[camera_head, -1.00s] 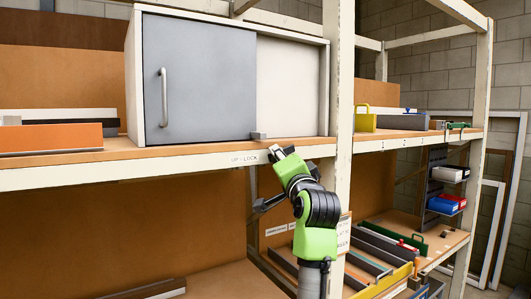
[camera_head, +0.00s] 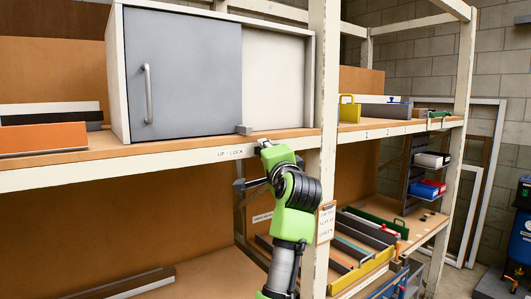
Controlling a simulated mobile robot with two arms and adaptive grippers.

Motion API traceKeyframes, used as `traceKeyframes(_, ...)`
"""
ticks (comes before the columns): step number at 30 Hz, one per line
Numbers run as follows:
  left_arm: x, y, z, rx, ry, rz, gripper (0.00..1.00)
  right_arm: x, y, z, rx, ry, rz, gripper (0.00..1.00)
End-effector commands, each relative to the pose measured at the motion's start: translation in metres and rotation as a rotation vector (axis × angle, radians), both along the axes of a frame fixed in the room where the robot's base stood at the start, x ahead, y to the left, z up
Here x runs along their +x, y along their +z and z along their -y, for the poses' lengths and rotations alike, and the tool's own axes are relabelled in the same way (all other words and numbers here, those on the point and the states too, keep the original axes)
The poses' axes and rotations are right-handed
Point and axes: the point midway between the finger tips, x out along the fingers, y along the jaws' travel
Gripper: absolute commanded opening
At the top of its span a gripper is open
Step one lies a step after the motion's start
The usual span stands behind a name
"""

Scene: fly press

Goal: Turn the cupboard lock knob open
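The cupboard (camera_head: 117,75) stands on the upper shelf, with a grey sliding door (camera_head: 195,75) over its left part and a pale panel (camera_head: 274,80) at right. The door has a vertical bar handle (camera_head: 148,94). A small grey block (camera_head: 244,130), perhaps the lock knob, sits at the door's lower right corner. A label that seems to read "UP / LOCK" (camera_head: 237,153) is on the shelf edge below it. My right gripper (camera_head: 264,145) is at the shelf edge, just right of and below the block, apparently not touching it. Its fingers are mostly hidden behind my green wrist. My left gripper is out of view.
A white upright post (camera_head: 322,100) stands close right of my arm. Trays with a yellow edge (camera_head: 362,272) lie on the lower shelf. An orange box (camera_head: 43,139) is on the upper shelf at left. A blue machine (camera_head: 521,240) stands at far right.

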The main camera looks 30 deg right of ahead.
Motion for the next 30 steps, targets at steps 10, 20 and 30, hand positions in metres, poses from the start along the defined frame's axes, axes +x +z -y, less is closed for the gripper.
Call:
traceKeyframes(10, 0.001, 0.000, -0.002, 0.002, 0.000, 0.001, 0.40, 0.000, 0.001, 0.001, 0.001, -0.002, 0.002, 0.42)
traceKeyframes(20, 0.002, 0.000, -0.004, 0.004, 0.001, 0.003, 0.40, -0.013, -0.001, -0.005, -0.001, -0.001, 0.002, 0.42)
traceKeyframes(30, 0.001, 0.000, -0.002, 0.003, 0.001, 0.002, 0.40, -0.072, -0.006, -0.026, 0.000, -0.001, 0.005, 0.42)
